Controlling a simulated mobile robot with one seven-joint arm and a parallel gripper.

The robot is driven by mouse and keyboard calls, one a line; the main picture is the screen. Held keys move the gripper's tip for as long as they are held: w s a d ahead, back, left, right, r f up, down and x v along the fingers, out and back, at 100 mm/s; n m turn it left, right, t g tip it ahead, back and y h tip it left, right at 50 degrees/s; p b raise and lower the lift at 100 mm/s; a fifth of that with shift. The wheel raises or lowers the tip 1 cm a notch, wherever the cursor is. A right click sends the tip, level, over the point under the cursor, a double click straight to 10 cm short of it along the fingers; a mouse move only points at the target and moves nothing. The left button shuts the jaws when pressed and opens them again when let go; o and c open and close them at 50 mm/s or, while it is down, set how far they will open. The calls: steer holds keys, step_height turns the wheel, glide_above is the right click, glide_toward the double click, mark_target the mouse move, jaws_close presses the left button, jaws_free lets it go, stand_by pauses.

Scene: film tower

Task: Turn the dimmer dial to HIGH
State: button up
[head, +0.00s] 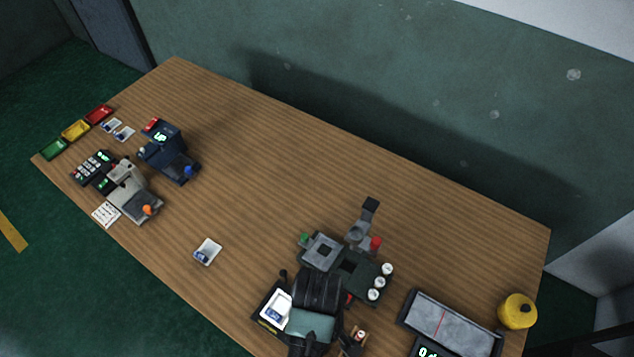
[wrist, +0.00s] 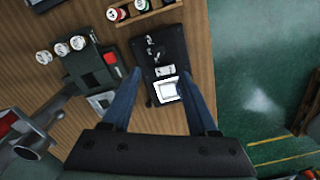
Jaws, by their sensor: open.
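A black box with a lit white window (head: 275,305) stands near the front edge of the table. It also shows in the wrist view as a black box (wrist: 174,45) with a bright window and small metal parts. No dial marked HIGH can be read; a small dark knob (head: 283,273) shows at the box's corner, but I cannot tell if it is the dimmer dial. My gripper (wrist: 160,74) is open and empty, its blue fingers on either side of the box's bright window. In the head view my arm hides part of the box.
A dark green device with white-capped canisters (head: 379,282) stands close beside the box. A grey tray-like unit (head: 450,325) and a yellow round container (head: 517,311) are at the right. A small card (head: 207,251) lies left; the table's middle is clear.

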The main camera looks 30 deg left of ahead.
step_height(320, 180, down, 12)
steer(key=shift+r, duration=0.25)
stand_by(0.3)
jaws_close()
